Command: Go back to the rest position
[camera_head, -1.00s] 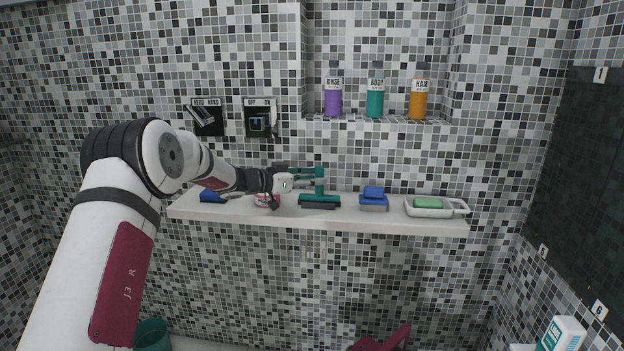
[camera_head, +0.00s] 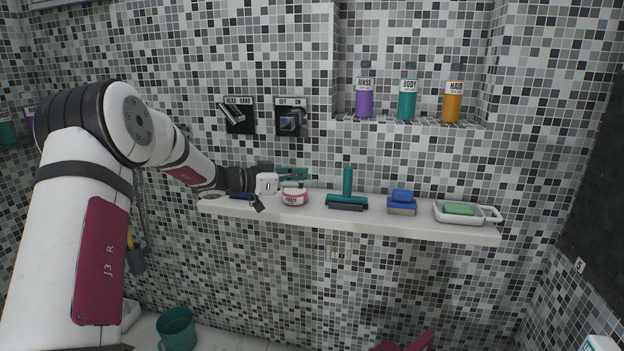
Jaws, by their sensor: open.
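My gripper (camera_head: 300,176) is open and empty at the end of my outstretched arm, above the left part of the white wall shelf (camera_head: 470,232). Its teal fingers point right, toward a teal squeegee (camera_head: 347,190), and look apart from its upright handle. A small white jar with a red label (camera_head: 295,198) stands on the shelf just below the fingers. Part of a blue item (camera_head: 243,196) shows on the shelf behind the wrist; the rest of it is hidden.
A blue sponge block (camera_head: 402,201) and a white dish with green soap (camera_head: 459,210) stand farther right on the shelf. Three bottles (camera_head: 407,97) stand in the niche above. Two black wall controls (camera_head: 291,117) are above my gripper. A teal bucket (camera_head: 176,328) is on the floor.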

